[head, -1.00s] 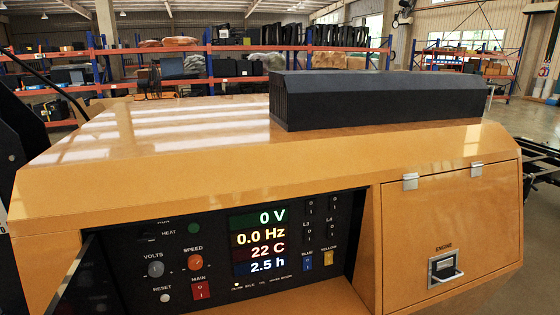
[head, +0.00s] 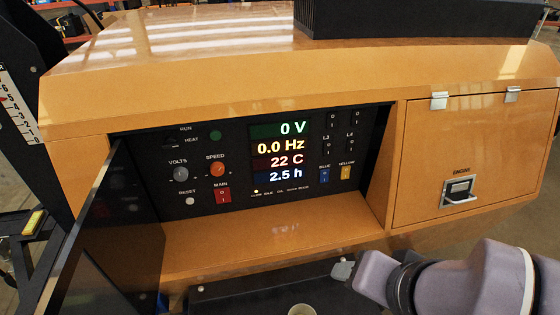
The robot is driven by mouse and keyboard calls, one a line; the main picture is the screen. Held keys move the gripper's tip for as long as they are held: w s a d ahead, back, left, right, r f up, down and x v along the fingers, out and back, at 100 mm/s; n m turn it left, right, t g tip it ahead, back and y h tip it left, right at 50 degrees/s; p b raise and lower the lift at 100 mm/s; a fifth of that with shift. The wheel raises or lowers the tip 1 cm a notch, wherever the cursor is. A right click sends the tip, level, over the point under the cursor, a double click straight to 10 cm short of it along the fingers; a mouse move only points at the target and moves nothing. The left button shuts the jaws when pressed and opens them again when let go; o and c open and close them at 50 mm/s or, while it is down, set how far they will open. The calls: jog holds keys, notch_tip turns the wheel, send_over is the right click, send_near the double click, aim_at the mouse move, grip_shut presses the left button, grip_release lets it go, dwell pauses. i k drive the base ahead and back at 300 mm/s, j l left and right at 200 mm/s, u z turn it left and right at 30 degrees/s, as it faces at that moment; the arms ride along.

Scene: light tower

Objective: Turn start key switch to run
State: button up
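The start key switch (head: 171,142) is at the upper left of the black control panel (head: 150,150), beside the RUN and HEAT labels. It is dark and small, and its exact position cannot be read. A green round lamp or button (head: 216,136) is to its right. The display (head: 280,152) reads 0 V, 0.0 Hz, 22 C and 2.5 h. Part of my arm (head: 470,282) shows at the lower right, in front of the orange housing and well away from the switch. My gripper's fingers cannot be made out.
An open dark panel door (head: 95,235) stands at the left of the recess. A VOLTS knob (head: 180,173), an orange SPEED knob (head: 217,169) and a red MAIN switch (head: 222,195) sit near the switch. The closed ENGINE compartment door (head: 460,150) is on the right.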

aim_at(170, 142)
jog(key=u, duration=1.25)
